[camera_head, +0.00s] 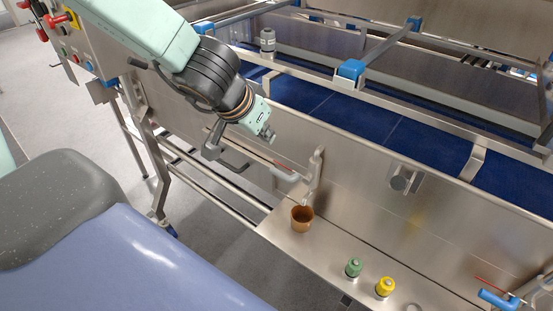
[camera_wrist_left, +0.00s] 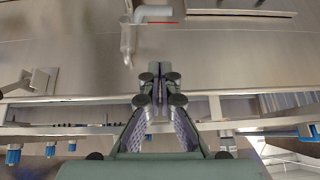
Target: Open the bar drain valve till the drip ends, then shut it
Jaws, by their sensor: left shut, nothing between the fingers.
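A steel drain pipe with a downward spout (camera_head: 311,184) stands on the machine's front panel, with a grey elbow-shaped handle (camera_head: 286,174) and a thin red line beside it. The handle also shows in the left wrist view (camera_wrist_left: 153,11), above and left of the fingertips. A copper-brown cup (camera_head: 302,219) stands on the steel ledge under the spout. I cannot tell whether drops are falling. My left gripper (camera_head: 268,136) is shut and empty, up and left of the handle and apart from it; its closed fingers show in the left wrist view (camera_wrist_left: 160,88). My right gripper is not visible.
A green knob (camera_head: 353,267) and a yellow knob (camera_head: 385,287) stand on the ledge (camera_head: 330,250). A blue lever (camera_head: 498,299) with another red line is at lower right. Steel rails (camera_head: 310,75) edge the blue conveyor belt (camera_head: 325,103). A button panel (camera_head: 70,45) is at upper left.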

